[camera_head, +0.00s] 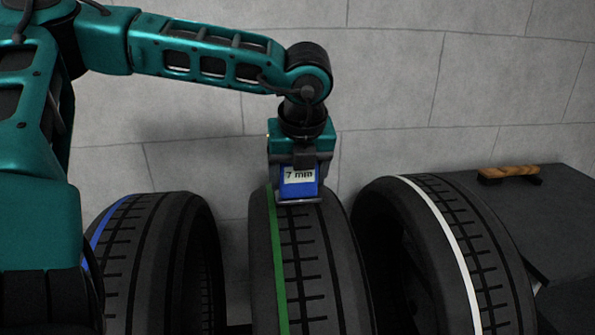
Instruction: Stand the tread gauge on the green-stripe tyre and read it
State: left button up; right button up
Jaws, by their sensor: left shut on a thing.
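The green-stripe tyre (310,262) stands upright in the middle of the head view, its green stripe along the left part of its tread. My left gripper (299,167) points down above this tyre and is shut on the tread gauge (298,188). The gauge is blue, with a pale label that reads "7 min" or similar; the last letters are small. It is upright, and its grey base is at the top of the tread, seemingly touching it. The fingers hide the gauge's upper part. My right gripper is not in view.
A blue-stripe tyre (147,260) stands to the left and a white-stripe tyre (447,245) to the right, near the green-stripe one. A dark case or bench (552,215) with a wooden handle (508,171) is at the far right. A grey block wall (400,90) stands behind.

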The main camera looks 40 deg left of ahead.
pick_arm(q)
jog(key=shift+f+b, duration=0.6)
jog(key=shift+b, duration=0.3)
dwell(0.7)
jog(key=shift+r, duration=0.1)
dwell(1.0)
jog(key=shift+r+p, duration=0.8)
jog(key=shift+r, duration=1.65)
